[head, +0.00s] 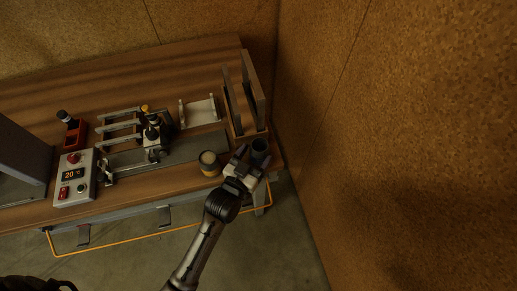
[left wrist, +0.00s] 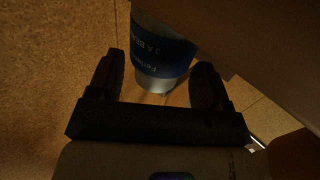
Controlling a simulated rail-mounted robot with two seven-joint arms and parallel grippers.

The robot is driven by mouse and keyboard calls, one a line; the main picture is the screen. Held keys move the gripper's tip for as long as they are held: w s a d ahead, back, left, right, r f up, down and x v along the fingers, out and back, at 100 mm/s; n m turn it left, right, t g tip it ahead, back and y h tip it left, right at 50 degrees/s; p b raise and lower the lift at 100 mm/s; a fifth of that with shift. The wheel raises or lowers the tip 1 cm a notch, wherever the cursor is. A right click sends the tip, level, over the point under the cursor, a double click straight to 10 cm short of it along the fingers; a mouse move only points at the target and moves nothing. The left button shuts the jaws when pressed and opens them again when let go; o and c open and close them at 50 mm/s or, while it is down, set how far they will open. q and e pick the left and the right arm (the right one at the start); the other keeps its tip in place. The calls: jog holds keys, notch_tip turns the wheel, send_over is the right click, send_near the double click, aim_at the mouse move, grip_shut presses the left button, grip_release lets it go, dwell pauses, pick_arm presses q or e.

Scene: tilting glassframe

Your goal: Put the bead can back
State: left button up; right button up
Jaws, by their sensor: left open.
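The bead can (left wrist: 160,50), a cylinder with a blue label whose partial print seems to read "Perlen" and "BEADS", shows in the left wrist view. In the head view it appears as a dark round can (head: 260,148) at the bench's front right corner. My left gripper (head: 251,160) reaches it from the front, its fingers towards the can. In the left wrist view my open left gripper (left wrist: 160,78) has one finger on each side of the can's lower part; contact is unclear. My right gripper is not in view.
Behind are upright wooden panels (head: 246,92) and a white cradle (head: 199,111). A control box (head: 75,178) sits at left. A cork-like wall (head: 400,130) closes the right side.

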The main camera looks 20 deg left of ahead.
pick_arm(q)
jog(key=s+a, duration=0.1)
jog(key=s, duration=0.8)
jog(key=shift+s+p, duration=0.35)
jog(key=shift+p, duration=0.1)
jog(key=s+f+g, duration=0.2)
jog(key=s+a+f+g, duration=0.1)
jog(key=s+f+g, duration=0.1)
jog(key=g, duration=0.1)
jog(key=s+a+f+g, duration=0.1)
jog(key=s+f+g, duration=0.1)
jog(key=shift+a+f+m+g, duration=0.1)
jog(key=shift+f+m+g, duration=0.05)
jog(key=shift+m+g, duration=0.25)
jog(key=s+a+f+g+y, duration=0.1)
jog(key=s+a+f+g, duration=0.1)
jog(key=s+g, duration=0.4)
jog(key=s+a, duration=0.1)
jog(key=s, duration=0.3)
jog(key=shift+a+g+y, duration=0.2)
jog(key=shift+g+y, duration=0.1)
